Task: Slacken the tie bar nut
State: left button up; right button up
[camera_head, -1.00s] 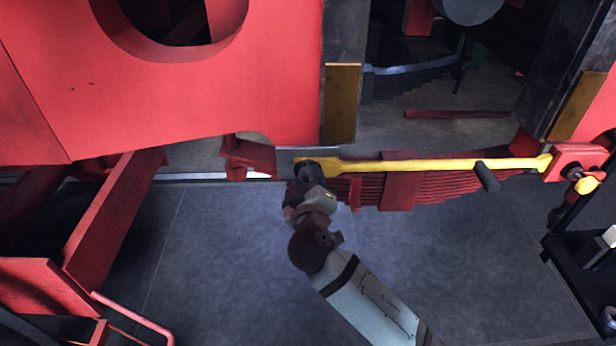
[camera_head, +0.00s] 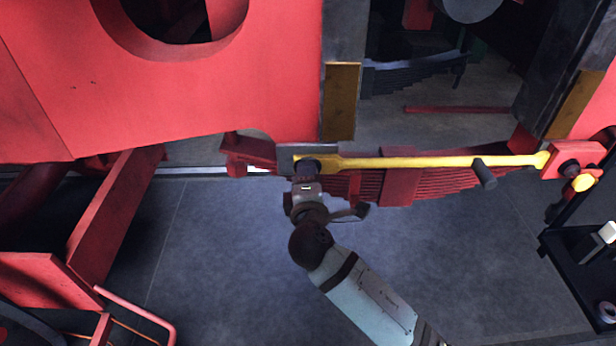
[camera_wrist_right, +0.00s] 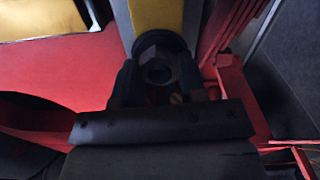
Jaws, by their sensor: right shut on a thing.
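The yellow tie bar (camera_head: 420,162) runs level below the red frame, with a dark handle (camera_head: 485,174) sticking out near its right part. My right gripper (camera_head: 306,170) is at the bar's left end, and it hides most of the nut there in the head view. In the right wrist view the grey hexagonal nut (camera_wrist_right: 158,72) sits between the two dark fingers of my right gripper (camera_wrist_right: 155,85), which are shut on it. The yellow bar (camera_wrist_right: 156,14) shows behind the nut. My left gripper is not in view.
A red block (camera_head: 590,150) with a dark knob and yellow part is at the bar's right end. A red leaf spring (camera_head: 445,188) lies behind the bar. A dark trolley (camera_head: 575,268) stands at the right. The grey floor (camera_head: 215,270) in front is clear.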

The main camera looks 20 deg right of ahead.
jog(key=shift+n, duration=1.1)
jog(key=o, duration=0.9)
jog(key=shift+o, duration=0.2)
jog(key=shift+f, duration=0.1)
